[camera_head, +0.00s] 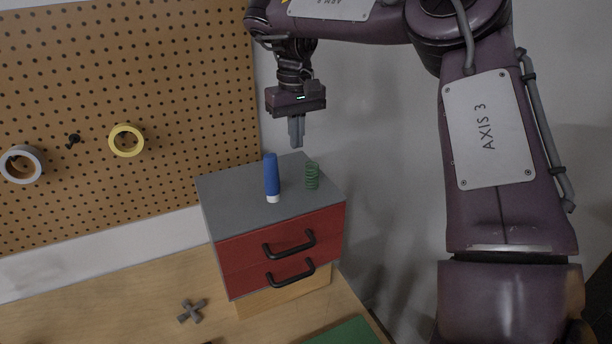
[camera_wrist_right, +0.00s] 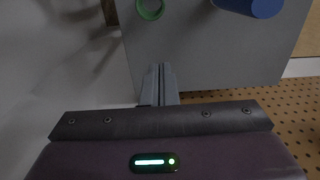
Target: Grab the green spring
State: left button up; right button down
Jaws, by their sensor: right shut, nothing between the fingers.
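The green spring (camera_head: 312,176) stands upright on the grey top of a red drawer cabinet, near its right edge. In the right wrist view the spring (camera_wrist_right: 150,8) shows as a green ring at the top edge, partly cut off. My right gripper (camera_head: 297,146) points down above the back of the cabinet top, behind and above the spring, apart from it. Its fingers (camera_wrist_right: 158,70) are shut together with nothing between them. My left gripper is not in view.
A blue tube with a white cap (camera_head: 271,177) stands just left of the spring. The cabinet (camera_head: 280,250) has two black handles and sits on a wooden table (camera_head: 160,315). A grey cross-shaped piece (camera_head: 192,311) lies there. A pegboard (camera_head: 120,80) with tape rolls is behind.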

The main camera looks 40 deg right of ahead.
aim_at(307, 166)
jog(key=f, duration=0.4)
jog(key=f+p, duration=0.1)
jog(key=f, duration=0.1)
jog(key=shift+w+d, duration=0.1)
jog(key=shift+d, duration=0.2)
jog(key=s, duration=0.1)
jog(key=s+p, duration=0.1)
jog(key=s+a, duration=0.1)
jog(key=shift+s+r, duration=0.3)
jog(key=shift+s+a, duration=0.15)
jog(key=shift+f, duration=0.2)
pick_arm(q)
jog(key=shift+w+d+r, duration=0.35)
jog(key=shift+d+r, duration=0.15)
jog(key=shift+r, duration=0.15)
